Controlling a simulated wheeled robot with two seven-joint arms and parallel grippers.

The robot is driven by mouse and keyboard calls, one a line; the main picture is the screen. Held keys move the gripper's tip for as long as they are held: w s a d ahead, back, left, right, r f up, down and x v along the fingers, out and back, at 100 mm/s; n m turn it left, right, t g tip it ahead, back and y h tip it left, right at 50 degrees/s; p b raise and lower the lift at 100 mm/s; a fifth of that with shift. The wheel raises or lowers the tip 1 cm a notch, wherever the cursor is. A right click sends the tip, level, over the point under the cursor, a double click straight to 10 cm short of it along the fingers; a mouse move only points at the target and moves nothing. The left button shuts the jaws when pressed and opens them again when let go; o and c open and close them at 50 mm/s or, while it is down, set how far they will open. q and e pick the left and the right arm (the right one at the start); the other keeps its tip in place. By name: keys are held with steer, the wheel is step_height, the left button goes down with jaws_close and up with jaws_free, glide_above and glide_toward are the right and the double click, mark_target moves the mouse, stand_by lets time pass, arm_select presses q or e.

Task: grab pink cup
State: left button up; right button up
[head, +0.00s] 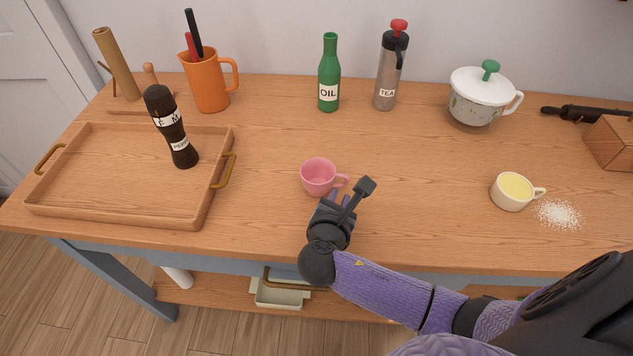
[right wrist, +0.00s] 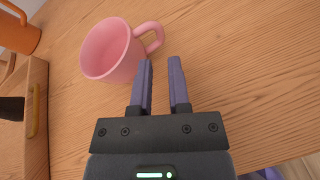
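The pink cup (head: 318,178) stands upright on the wooden counter, with its handle pointing right. It looks empty inside. My right gripper (head: 343,200) is just in front of the cup, by its handle side. In the right wrist view the pink cup (right wrist: 112,52) is at the upper left. There my right gripper (right wrist: 161,62) shows two purple fingers apart, with nothing between them. The left fingertip is close to the cup and handle; I cannot tell if it touches. My left gripper is not in view.
A wooden tray (head: 110,212) with a dark pepper mill (head: 172,128) is at left. An orange jug (head: 207,82), green oil bottle (head: 329,75), tea flask (head: 389,70) and white lidded pot (head: 480,97) stand behind. A cream cup (head: 511,192) sits by spilled white grains (head: 559,214) at right.

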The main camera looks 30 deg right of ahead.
mark_target(344, 185)
steer(key=b+x, duration=0.1)
steer(key=x, duration=0.3)
steer(key=shift+d+f, duration=0.1)
steer(key=shift+d, duration=0.05)
jaws_close()
steer(key=shift+r, duration=0.25)
